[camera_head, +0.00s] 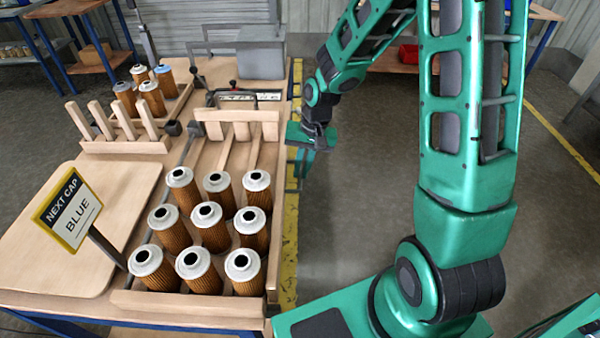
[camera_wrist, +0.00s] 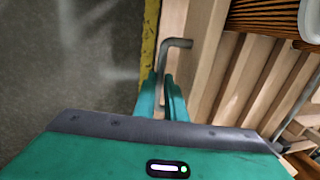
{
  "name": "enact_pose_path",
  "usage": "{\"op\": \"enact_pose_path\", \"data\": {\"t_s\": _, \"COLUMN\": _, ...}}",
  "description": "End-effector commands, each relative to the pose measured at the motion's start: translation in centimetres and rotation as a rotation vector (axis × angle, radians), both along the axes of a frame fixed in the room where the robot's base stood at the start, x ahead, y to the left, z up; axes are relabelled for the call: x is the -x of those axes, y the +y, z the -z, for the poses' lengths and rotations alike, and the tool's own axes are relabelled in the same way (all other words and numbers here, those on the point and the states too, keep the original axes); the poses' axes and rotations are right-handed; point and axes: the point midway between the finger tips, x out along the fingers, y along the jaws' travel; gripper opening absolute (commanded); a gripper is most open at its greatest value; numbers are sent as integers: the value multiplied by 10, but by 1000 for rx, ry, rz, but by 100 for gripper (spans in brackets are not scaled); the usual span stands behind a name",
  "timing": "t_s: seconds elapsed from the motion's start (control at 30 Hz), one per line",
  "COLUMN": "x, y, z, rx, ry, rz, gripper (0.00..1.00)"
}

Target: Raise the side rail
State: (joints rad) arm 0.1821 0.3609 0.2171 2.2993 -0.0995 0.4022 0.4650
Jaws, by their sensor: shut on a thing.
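A wooden tray holds rows of brown pleated filter cartridges with white tops (camera_head: 206,214). A low wooden side rail (camera_head: 273,262) runs along the tray's right edge, and it appears lowered. In the wrist view a bent grey metal handle (camera_wrist: 178,43) stands beside pale wood at the bench edge. My gripper (camera_wrist: 163,92) is shut on this handle, with the bend showing beyond the fingertips. In the head view my gripper (camera_head: 303,160) is at the right edge of the bench, pointing down. The handle is hidden there, and I cannot tell how it joins the rail.
A sign reading NEXT CAP BLUE (camera_head: 69,208) stands at the left. Several cartridges (camera_head: 150,95) stand at the back left, behind a slatted wooden rack (camera_head: 120,130). A grey box (camera_head: 262,55) sits at the back. The floor right of the yellow edge strip (camera_head: 289,235) is clear.

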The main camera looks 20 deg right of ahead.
Motion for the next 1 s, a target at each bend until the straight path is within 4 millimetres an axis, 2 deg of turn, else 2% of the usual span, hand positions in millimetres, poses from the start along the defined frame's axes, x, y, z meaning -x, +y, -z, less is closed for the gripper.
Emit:
{"op": "enact_pose_path", "data": {"t_s": 0.2, "x": -3, "y": 1, "z": -4, "rx": -1, "ry": -10, "rz": -1, "gripper": 0}}
{"op": "enact_pose_path", "data": {"t_s": 0.23, "x": -3, "y": 1, "z": -4, "rx": -1, "ry": -10, "rz": 0, "gripper": 18}}
{"op": "enact_pose_path", "data": {"t_s": 0.3, "x": -3, "y": 1, "z": -3, "rx": -2, "ry": -9, "rz": -1, "gripper": 29}}
{"op": "enact_pose_path", "data": {"t_s": 0.67, "x": -2, "y": 0, "z": -6, "rx": -1, "ry": -6, "rz": 0, "gripper": 29}}
{"op": "enact_pose_path", "data": {"t_s": 0.83, "x": -1, "y": -4, "z": -26, "rx": 0, "ry": -8, "rz": 1, "gripper": 29}}
{"op": "enact_pose_path", "data": {"t_s": 1.0, "x": 1, "y": -10, "z": -57, "rx": 0, "ry": -11, "rz": 1, "gripper": 29}}
